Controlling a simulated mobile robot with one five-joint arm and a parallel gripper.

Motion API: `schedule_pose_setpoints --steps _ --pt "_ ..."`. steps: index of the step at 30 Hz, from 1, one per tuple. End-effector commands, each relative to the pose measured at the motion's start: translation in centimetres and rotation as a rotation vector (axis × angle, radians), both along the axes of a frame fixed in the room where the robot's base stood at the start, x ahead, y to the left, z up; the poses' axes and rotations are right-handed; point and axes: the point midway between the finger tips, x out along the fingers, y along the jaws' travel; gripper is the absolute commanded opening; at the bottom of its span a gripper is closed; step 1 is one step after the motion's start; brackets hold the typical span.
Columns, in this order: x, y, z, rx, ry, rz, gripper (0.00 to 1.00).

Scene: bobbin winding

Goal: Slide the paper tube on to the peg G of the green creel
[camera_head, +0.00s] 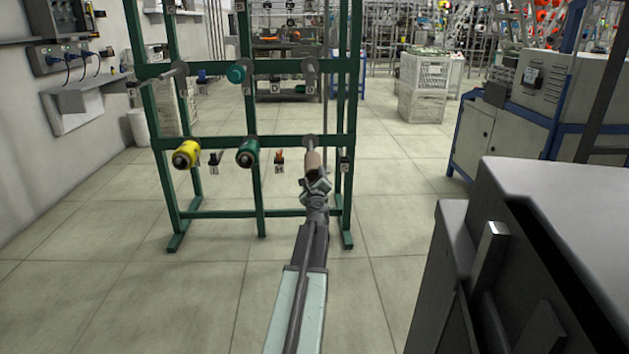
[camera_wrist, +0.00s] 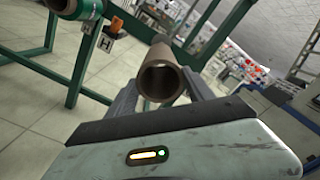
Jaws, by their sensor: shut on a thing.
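A brown paper tube (camera_head: 313,161) is held in my gripper (camera_head: 317,184), in front of the green creel (camera_head: 257,134). In the wrist view the tube (camera_wrist: 163,74) is seen from its open end, between the two fingers of my gripper (camera_wrist: 165,92). In the head view the tube's far end lines up with a peg (camera_head: 310,141) at the lower right of the creel. I cannot tell whether the peg is inside the tube. No label G is clearly readable; the tag (camera_head: 344,165) right of this peg is too small to read.
A yellow bobbin (camera_head: 186,153) and a green bobbin (camera_head: 248,152) sit on the creel's lower row. A blue-framed machine (camera_head: 515,115) stands at the right. The floor around the creel is clear.

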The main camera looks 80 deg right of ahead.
Motion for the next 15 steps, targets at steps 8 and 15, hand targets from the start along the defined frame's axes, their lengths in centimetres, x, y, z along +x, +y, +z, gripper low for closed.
schedule_pose_setpoints --steps 8,15 --pt "0.5 -2.4 0.0 0.000 0.000 -0.001 0.12" --pt "1.2 -5.2 0.0 0.000 0.000 0.000 0.12"
